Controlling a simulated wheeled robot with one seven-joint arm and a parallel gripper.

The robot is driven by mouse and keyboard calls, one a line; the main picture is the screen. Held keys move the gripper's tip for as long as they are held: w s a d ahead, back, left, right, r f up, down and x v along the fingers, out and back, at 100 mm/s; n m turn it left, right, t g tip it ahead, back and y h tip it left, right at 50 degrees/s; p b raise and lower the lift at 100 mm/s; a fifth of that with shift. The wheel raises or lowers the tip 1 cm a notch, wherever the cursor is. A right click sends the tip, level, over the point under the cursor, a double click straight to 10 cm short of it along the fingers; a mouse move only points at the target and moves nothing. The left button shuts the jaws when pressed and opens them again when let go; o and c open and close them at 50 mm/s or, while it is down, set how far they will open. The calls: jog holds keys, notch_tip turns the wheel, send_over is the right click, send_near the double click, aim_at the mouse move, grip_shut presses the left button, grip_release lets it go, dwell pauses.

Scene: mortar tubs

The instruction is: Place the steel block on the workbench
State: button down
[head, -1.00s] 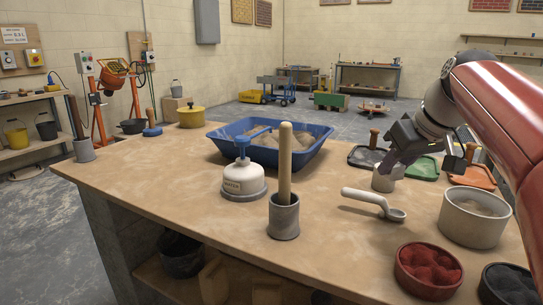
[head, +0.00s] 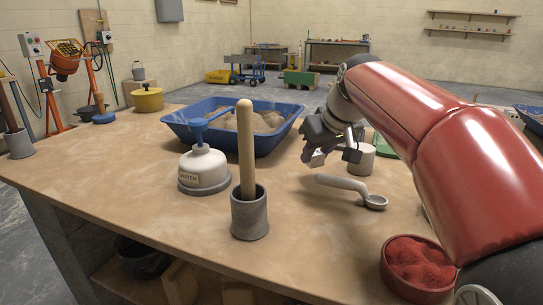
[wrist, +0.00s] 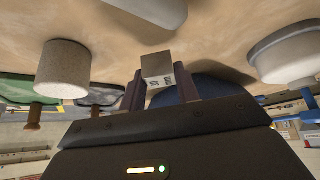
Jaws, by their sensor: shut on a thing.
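The steel block (wrist: 157,72) is a small grey cube with dark markings on one face. It sits between the two fingers of my gripper (wrist: 158,92) in the wrist view. In the head view my gripper (head: 315,155) is above the workbench (head: 110,180), near the front right corner of the blue tub. The block (head: 318,159) shows small at its fingertips, partly hidden by the gripper. I cannot tell exactly how high it is above the tan benchtop.
A blue tub of mortar (head: 182,124), water bottle (head: 203,168), grey pot (head: 249,218) with an upright wooden handle, metal scoop (head: 345,184), grey cylinder (head: 361,163) and red powder bowl (head: 392,285) stand around. Bare benchtop lies between the pot and scoop, and at the left.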

jog(key=w+a, duration=0.1)
jog(key=a, duration=0.1)
jog(key=w+a, duration=0.1)
jog(key=a, duration=0.2)
jog(key=w+a+p, duration=0.1)
jog(key=a, duration=0.2)
jog(key=shift+a+r, duration=0.1)
jog(key=shift+a, duration=0.3)
jog(key=shift+f, duration=1.8)
jog(key=shift+f+b, duration=0.2)
jog(key=shift+b, duration=0.1)
jog(key=c, duration=1)
grip_release()
jog(key=shift+c, duration=0.2)
